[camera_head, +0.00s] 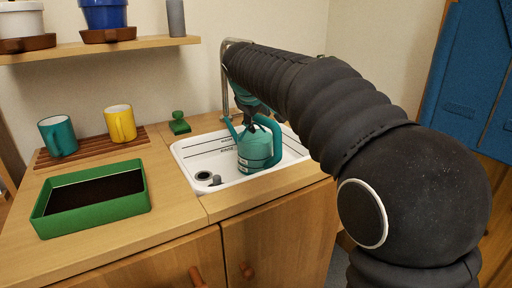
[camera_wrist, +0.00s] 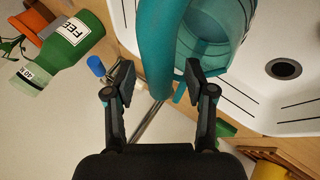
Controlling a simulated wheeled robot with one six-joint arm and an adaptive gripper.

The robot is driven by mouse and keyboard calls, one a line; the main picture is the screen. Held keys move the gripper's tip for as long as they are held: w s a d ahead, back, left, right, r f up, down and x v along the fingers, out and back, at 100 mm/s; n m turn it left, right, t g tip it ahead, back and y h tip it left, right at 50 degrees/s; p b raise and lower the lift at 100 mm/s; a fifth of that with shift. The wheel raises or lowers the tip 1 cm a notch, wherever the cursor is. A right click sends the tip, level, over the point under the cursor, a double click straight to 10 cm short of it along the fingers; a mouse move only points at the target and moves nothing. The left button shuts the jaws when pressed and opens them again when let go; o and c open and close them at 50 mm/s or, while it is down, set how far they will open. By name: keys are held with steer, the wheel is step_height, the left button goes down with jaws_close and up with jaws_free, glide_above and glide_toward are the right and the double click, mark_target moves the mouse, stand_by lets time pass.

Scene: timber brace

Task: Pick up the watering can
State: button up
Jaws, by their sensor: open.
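The teal watering can (camera_head: 255,155) stands upright in the white sink basin (camera_head: 185,152), with its handle on the right and its spout on the left. In the wrist view, the can body (camera_wrist: 218,38) is at the upper right and its thick handle (camera_wrist: 158,40) runs down the middle. My gripper (camera_wrist: 158,82) is open, with one finger on each side of the handle's lower end in the picture. Clear gaps show beside both pads, so they do not appear to touch it. In the head view, my arm partly hides the gripper above the can.
A metal tap (camera_head: 226,85) rises behind the basin. A green planter tray (camera_head: 95,200) and two mugs, teal (camera_head: 58,136) and yellow (camera_head: 120,123), stand left on the counter. A shelf (camera_head: 100,48) holds pots above. A green bottle (camera_wrist: 72,42) shows in the wrist view.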

steer(key=shift+w+f, duration=0.15)
steer(key=shift+f, duration=0.05)
jaws_close()
steer(key=shift+r, duration=0.1)
